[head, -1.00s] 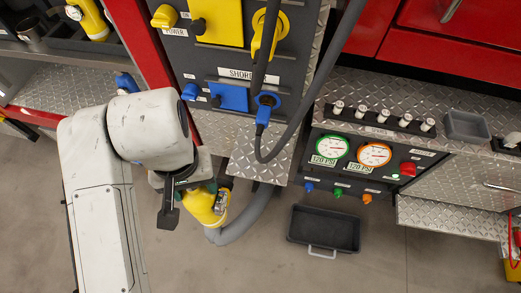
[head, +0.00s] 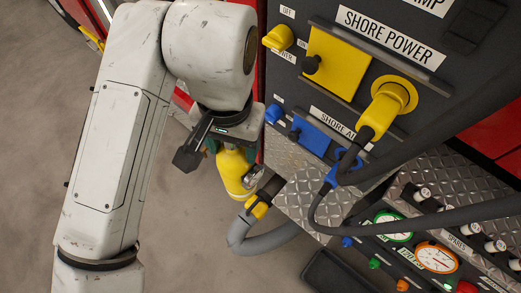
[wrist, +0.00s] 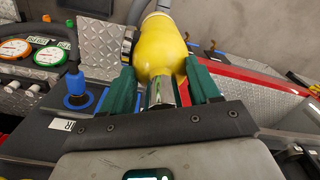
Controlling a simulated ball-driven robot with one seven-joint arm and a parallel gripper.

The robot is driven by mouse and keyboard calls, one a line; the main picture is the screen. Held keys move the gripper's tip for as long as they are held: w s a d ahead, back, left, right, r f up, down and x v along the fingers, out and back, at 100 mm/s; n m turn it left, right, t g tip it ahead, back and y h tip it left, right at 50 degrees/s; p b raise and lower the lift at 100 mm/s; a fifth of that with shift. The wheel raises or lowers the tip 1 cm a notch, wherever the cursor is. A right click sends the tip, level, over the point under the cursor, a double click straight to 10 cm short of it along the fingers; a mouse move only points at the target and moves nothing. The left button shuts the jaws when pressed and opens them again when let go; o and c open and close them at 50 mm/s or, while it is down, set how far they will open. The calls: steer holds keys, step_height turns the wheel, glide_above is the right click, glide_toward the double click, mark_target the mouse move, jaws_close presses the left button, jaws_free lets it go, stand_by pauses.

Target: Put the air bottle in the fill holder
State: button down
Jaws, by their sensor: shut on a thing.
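The air bottle, a yellow cylinder with a metal neck, shows in the head view (head: 233,172) below my wrist. My gripper (wrist: 160,88) is shut on it, with green fingers on both sides of the metal neck in the wrist view. The bottle's yellow body (wrist: 160,45) points away from my palm. In the head view the bottle is in front of the left edge of the truck panel, beside a grey hose. I cannot make out the fill holder for certain.
A grey hose (head: 265,241) with a yellow end hangs close below the bottle. The dark panel carries a yellow shore power plug (head: 381,108) and a blue shore air cover (head: 311,135). A diamond-plate step (head: 310,190) juts out nearby. Open floor lies left.

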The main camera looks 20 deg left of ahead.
steer(key=w+d+f, duration=0.7)
steer(key=d+f, duration=0.5)
steer(key=shift+f+p, duration=0.4)
steer(key=shift+f, duration=0.15)
steer(key=c, duration=0.5)
jaws_free()
